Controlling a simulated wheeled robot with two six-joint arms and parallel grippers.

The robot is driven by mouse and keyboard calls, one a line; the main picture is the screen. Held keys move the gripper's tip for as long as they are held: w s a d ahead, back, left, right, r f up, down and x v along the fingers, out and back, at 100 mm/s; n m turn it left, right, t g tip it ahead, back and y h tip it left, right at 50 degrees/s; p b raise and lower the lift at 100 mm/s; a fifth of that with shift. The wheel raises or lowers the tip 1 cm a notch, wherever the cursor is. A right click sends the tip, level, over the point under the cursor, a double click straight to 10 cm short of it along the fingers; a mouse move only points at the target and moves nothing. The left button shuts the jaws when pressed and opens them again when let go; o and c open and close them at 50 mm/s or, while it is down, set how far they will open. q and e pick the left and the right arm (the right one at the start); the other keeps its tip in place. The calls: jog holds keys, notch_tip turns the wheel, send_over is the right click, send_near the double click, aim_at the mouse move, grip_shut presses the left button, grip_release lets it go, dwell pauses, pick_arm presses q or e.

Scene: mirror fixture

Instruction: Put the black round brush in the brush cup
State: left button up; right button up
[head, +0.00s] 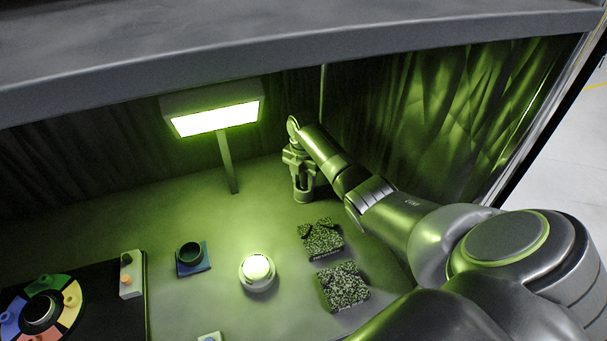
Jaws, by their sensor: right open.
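My right gripper (302,178) is open and points down at the back of the table, right of the lamp post. Directly under it, partly hidden by it, stands a small round cup-like thing (303,196); I cannot tell whether it is the brush cup or whether the gripper touches it. A dark round cup (190,252) sits on a blue square base left of the middle. I cannot make out the black round brush. My left gripper is not in view.
A lit lamp (215,119) stands at the back on a post (228,165). A white round thing (257,271) is at the front middle. Two speckled blocks (321,240) (344,288) lie beside my right arm. A coloured wheel (67,297) is front left. Open table lies left of the post.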

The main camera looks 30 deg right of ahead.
notch_tip(320, 180, up, 12)
jog(key=b, duration=0.3)
jog(key=shift+f, duration=0.25)
jog(key=shift+r, duration=0.4)
jog(key=shift+f, duration=0.1)
